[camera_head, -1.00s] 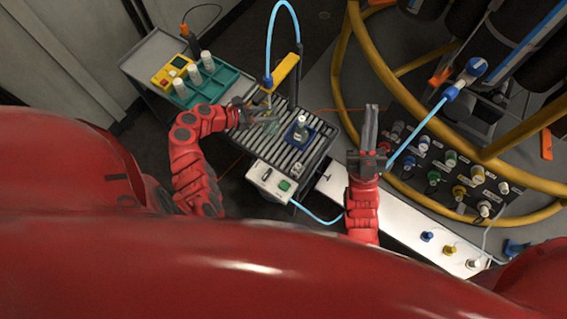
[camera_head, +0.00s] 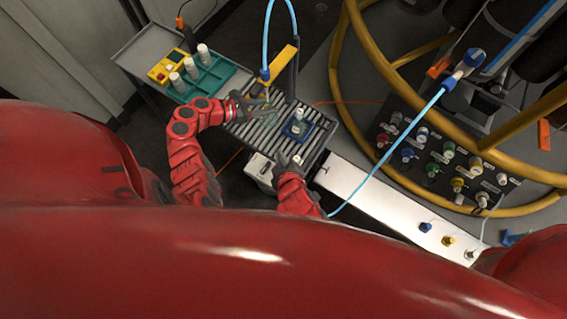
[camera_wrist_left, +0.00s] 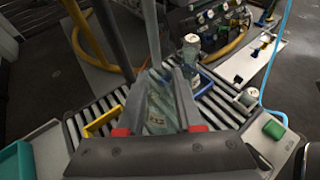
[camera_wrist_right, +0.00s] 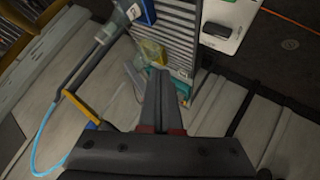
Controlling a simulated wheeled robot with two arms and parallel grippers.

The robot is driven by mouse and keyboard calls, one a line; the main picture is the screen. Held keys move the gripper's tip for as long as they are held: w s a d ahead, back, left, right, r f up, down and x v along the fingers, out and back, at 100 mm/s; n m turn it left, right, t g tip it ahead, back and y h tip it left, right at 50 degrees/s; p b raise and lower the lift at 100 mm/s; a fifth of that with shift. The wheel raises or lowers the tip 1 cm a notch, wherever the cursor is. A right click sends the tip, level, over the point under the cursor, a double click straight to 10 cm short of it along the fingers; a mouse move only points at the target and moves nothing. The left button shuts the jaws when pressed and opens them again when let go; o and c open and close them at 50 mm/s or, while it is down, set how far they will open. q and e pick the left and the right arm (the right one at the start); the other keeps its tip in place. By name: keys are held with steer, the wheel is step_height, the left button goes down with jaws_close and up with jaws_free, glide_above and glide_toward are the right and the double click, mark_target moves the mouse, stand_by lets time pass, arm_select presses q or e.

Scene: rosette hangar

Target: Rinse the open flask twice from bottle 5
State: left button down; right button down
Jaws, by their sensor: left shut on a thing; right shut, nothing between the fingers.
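My left gripper (camera_head: 243,108) is over the roller table (camera_head: 325,128), its fingers shut on a clear glass vessel (camera_wrist_left: 160,105). No bottle number is legible.
Several white-capped bottles (camera_head: 204,54) stand in a green rack (camera_head: 222,74) on a grey side table, beside a yellow device (camera_head: 164,67). A yellow arm (camera_head: 282,59) with a blue hose stands behind the rollers. A yellow-railed frame with a connector panel (camera_head: 437,150) is at right.

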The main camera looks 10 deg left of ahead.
steer(key=shift+s+d+f+g+h, duration=0.25)
steer(key=shift+s+d+f+h, duration=0.15)
steer(key=shift+s+d+f, duration=0.15)
steer(key=shift+s+d+f+g+h, duration=0.3)
steer(key=shift+s+d+h, duration=0.15)
steer(key=shift+s, duration=0.2)
steer(key=shift+f, duration=4.45)
steer(key=shift+f, duration=0.1)
steer(key=shift+f, duration=0.25)
steer(key=shift+f, duration=0.45)
steer(key=shift+r, duration=0.85)
